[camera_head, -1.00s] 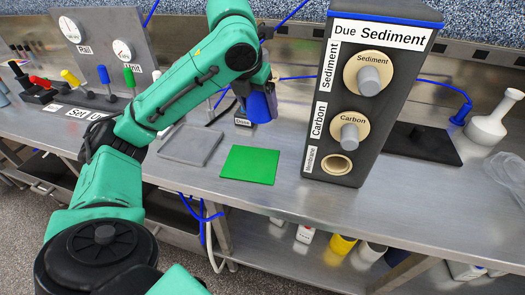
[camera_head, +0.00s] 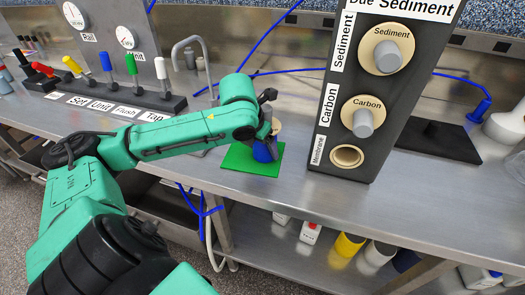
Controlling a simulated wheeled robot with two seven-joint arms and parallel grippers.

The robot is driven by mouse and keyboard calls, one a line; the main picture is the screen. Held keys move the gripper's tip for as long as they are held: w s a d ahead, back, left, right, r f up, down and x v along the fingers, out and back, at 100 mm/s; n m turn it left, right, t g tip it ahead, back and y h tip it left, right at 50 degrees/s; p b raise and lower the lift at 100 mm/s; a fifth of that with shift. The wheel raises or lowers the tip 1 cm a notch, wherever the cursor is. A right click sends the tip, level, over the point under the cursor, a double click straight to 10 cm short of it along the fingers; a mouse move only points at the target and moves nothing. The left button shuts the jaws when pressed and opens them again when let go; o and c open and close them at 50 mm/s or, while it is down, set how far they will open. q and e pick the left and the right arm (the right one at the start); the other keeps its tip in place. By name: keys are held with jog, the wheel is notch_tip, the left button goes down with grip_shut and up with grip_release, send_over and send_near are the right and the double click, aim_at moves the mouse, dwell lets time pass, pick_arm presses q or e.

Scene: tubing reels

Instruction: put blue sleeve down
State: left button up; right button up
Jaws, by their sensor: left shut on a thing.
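The blue sleeve (camera_head: 263,152) is in the jaws of my left gripper (camera_head: 267,142), low over the green mat (camera_head: 238,158). Whether the sleeve touches the mat I cannot tell. The gripper is shut on it, and the fingers hide part of it. The green mat lies flat on the steel counter. A small round tan thing (camera_head: 277,127) shows just behind the gripper. My right gripper is not in view.
A dark panel (camera_head: 327,115) with Sediment and Carbon cartridges and an empty Membrane socket stands right of the mat. A rack of coloured levers (camera_head: 134,95) is at the back left. A black plate (camera_head: 438,140) lies at the right. The counter's front edge (camera_head: 275,192) is near the mat.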

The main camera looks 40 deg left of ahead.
pick_arm(q)
jog(key=shift+w+f, duration=0.15)
jog(key=o, duration=1.2)
jog(key=shift+s+a+r, duration=0.1)
jog(key=shift+s+r, duration=0.15)
jog(key=shift+r, duration=0.2)
jog(key=b+v, duration=0.2)
jog(key=v, duration=0.2)
jog(key=shift+s+r, duration=0.1)
jog(key=v, duration=0.7)
